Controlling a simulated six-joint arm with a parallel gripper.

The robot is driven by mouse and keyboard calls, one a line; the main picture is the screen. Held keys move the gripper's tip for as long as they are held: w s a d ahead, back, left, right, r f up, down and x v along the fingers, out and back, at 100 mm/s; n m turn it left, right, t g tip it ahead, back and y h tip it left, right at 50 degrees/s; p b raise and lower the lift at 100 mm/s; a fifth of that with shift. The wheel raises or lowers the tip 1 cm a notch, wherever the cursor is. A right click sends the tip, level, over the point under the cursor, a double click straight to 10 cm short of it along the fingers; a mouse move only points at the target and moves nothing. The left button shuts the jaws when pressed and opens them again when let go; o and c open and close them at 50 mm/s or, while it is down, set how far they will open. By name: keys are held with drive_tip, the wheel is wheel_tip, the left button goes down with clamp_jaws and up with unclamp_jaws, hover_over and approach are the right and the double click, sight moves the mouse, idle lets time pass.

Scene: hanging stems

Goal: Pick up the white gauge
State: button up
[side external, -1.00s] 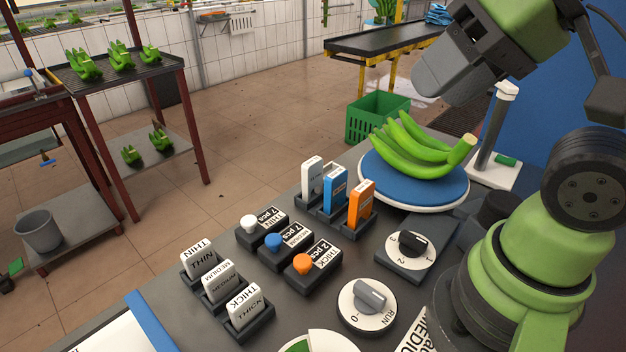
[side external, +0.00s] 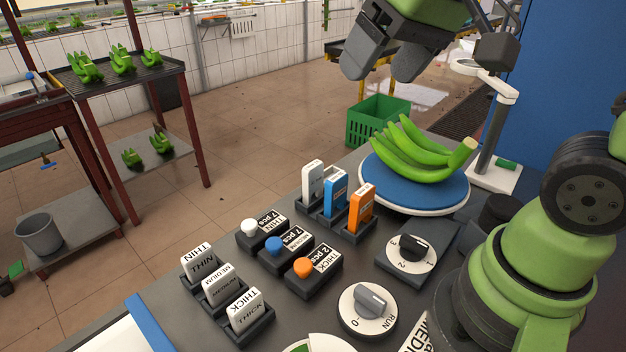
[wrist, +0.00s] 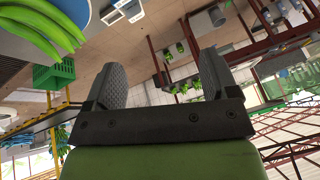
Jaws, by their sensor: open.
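The white gauge (side external: 312,180) stands upright in a dark holder, the leftmost of three gauges in a row. A blue gauge (side external: 335,191) and an orange gauge (side external: 361,207) stand beside it. My gripper (side external: 381,78) is high above the table, up and to the right of the white gauge and well apart from it. Its two grey fingers are spread with nothing between them. The wrist view also shows the open fingers of my gripper (wrist: 169,85); the white gauge cannot be made out there.
Green bananas (side external: 418,155) lie on a round blue-topped plate (side external: 377,190) right of the gauges. Knobs (side external: 270,243), label blocks (side external: 222,285) and dials (side external: 367,307) fill the table front. A green crate (side external: 372,125) stands beyond.

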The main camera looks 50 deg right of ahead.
drive_tip(key=w+d+f+n+g, duration=0.2)
drive_tip(key=w+d+f, duration=0.2)
drive_tip(key=w+f, duration=0.55)
drive_tip(key=n+g+h, duration=0.1)
drive_tip(key=g, duration=0.1)
hover_over(313, 165)
drive_tip(key=s, duration=0.1)
wheel_tip(313, 165, down, 6)
drive_tip(key=f, duration=0.4)
drive_tip(key=shift+w+d+f, duration=0.15)
drive_tip(key=shift+w+f, duration=0.15)
drive_tip(key=f, duration=0.6)
drive_tip(key=shift+w, duration=0.35)
drive_tip(key=c, duration=1)
